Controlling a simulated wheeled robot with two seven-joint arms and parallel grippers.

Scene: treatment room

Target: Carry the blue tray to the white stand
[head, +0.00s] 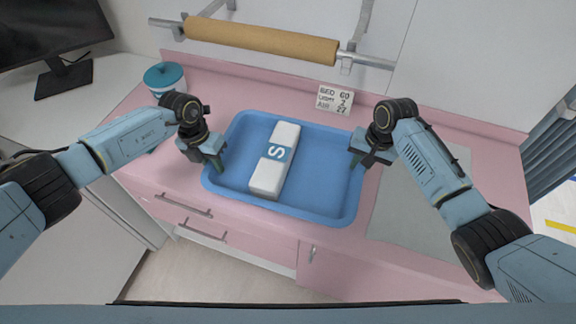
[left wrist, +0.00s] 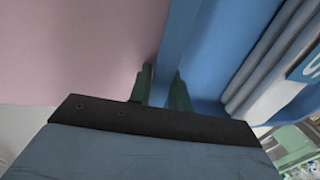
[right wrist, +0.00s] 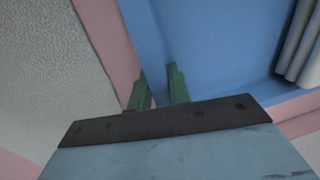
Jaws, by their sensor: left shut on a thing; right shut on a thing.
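The blue tray (head: 322,165) is on the pink counter near its front edge. A white package with a blue S label (head: 275,160) lies in it, left of the middle. My left gripper (head: 217,165) is shut on the tray's left rim, and the rim (left wrist: 175,50) runs between its fingers in the left wrist view. My right gripper (head: 357,162) is shut on the right rim; this rim (right wrist: 150,45) passes between its fingers in the right wrist view. I cannot tell whether the tray touches the counter. No white stand is clearly in view.
A teal-lidded tub (head: 165,77) stands at the back left of the counter (head: 230,85). A small sign (head: 335,99) stands at the back. A grey mat (head: 410,215) lies right of the tray. A paper roll (head: 260,38) hangs on the wall. A monitor (head: 55,35) is far left.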

